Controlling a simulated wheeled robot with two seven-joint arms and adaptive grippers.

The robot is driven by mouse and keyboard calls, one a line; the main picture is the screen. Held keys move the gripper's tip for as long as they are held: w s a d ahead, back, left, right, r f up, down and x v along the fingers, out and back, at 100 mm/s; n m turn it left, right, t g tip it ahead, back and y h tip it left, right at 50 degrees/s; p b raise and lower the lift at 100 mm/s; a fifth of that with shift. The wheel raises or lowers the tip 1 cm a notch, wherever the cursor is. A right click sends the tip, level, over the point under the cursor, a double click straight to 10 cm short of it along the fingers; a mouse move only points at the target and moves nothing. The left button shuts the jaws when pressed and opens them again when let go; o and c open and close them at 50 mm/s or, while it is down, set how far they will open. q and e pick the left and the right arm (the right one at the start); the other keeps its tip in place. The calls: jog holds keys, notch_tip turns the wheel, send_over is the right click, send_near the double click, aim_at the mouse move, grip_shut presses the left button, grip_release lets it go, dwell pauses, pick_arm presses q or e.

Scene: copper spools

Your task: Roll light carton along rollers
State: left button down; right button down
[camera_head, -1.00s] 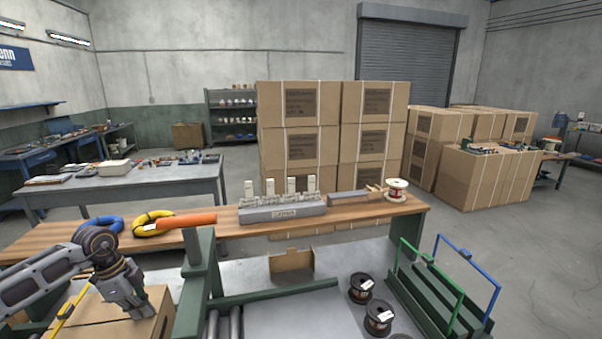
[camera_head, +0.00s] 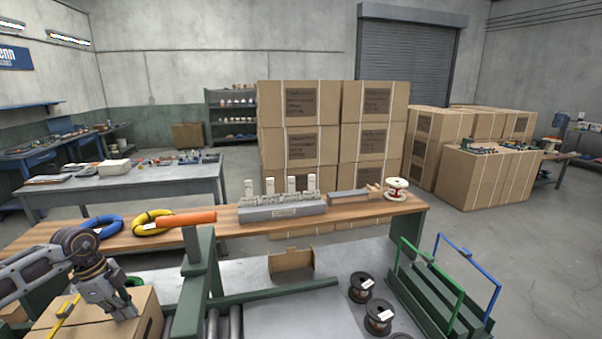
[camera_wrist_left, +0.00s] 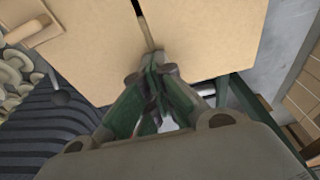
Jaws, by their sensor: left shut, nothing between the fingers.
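The brown carton (camera_head: 78,318) stands at the lower left of the head view, by the rollers (camera_head: 228,322), with part of it cut off by the frame edge. My left gripper (camera_head: 124,316) is at the carton's top, near its right side, pointing down with its fingers together. In the left wrist view, the shut fingers (camera_wrist_left: 155,68) lie over the carton's top flaps (camera_wrist_left: 205,35), close to the dark seam. Whether they touch it I cannot tell. My right gripper is not in view.
Black spools (camera_head: 361,287) and a green rack (camera_head: 440,290) stand further right. A wooden bench (camera_head: 350,219) crosses behind, with blue and yellow coils (camera_head: 152,223).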

pick_arm(q)
jog(key=shift+s+a+f, duration=0.1)
jog(key=shift+s+a, duration=0.15)
jog(key=shift+a, duration=0.45)
jog(key=shift+s+a+f, duration=0.1)
jog(key=shift+s+a, duration=0.1)
jog(key=shift+a, duration=0.55)
jog(key=shift+s+a+f, duration=0.1)
jog(key=shift+s+a, duration=0.15)
jog(key=shift+a, duration=0.45)
jog(key=shift+s+a, duration=0.15)
jog(key=shift+a, duration=0.4)
jog(key=shift+a+r+p, duration=0.2)
jog(key=shift+r+p, duration=0.5)
jog(key=shift+r, duration=0.45)
jog(key=p, duration=0.4)
send_near(110, 321)
jog(key=shift+w+d+r, duration=0.1)
jog(key=shift+w+r, duration=0.2)
jog(key=shift+r, duration=0.15)
jog(key=shift+f, duration=0.1)
